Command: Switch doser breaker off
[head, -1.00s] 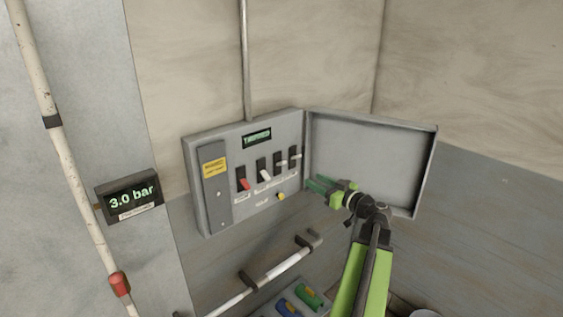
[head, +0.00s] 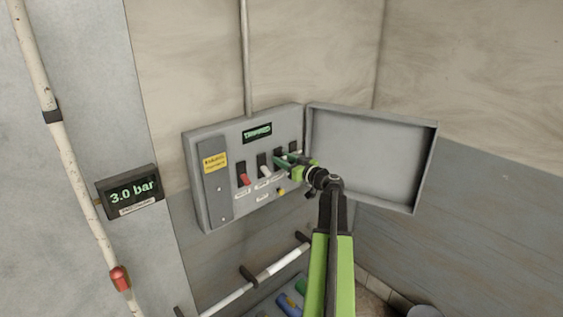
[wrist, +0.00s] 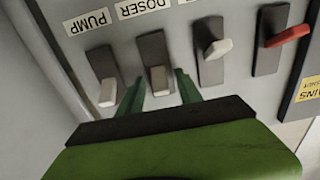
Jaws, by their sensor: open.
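The doser breaker (wrist: 155,62) is a dark rocker with a pale lever, beside the DOSER label in the wrist view. My gripper (head: 287,161) is open at the right part of the breaker panel (head: 222,196) in the head view. In the wrist view its two green fingers (wrist: 158,92) lie on either side of the doser lever. I cannot tell whether they touch it. In the head view the fingers partly hide this breaker.
The PUMP breaker (wrist: 104,76) is close on one side; another pale-levered breaker (wrist: 212,50) and a red-levered one (wrist: 285,40) are on the other. The open panel door (head: 370,155) stands right of my gripper. A white rail (head: 268,272) runs below.

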